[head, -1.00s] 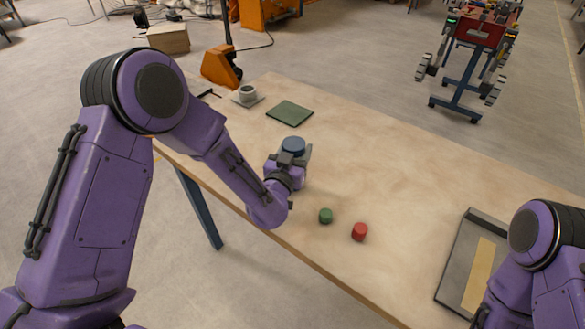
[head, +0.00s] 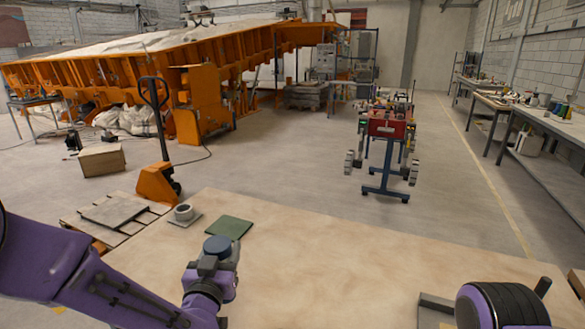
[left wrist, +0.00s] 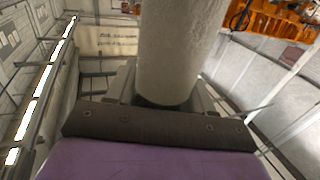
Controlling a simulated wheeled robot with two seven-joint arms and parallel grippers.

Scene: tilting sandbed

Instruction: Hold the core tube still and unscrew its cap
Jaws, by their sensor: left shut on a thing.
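The core tube is upright in my left gripper (head: 212,268). Its blue cap (head: 217,245) is on top and shows above the fingers in the head view. In the left wrist view, the grey body of the core tube (left wrist: 178,50) stands between the fingers of my left gripper (left wrist: 165,98). The gripper is shut on the tube, below the cap. The tube's lower part is hidden by the gripper in the head view. My right arm shows only at the bottom right of the head view, and its gripper is out of view.
A green mat (head: 229,228) lies on the table (head: 340,265) just behind the tube. A pale ring (head: 184,212) on a small plate is farther left. A dark tray edge (head: 432,308) shows at the front right. The middle of the table is clear.

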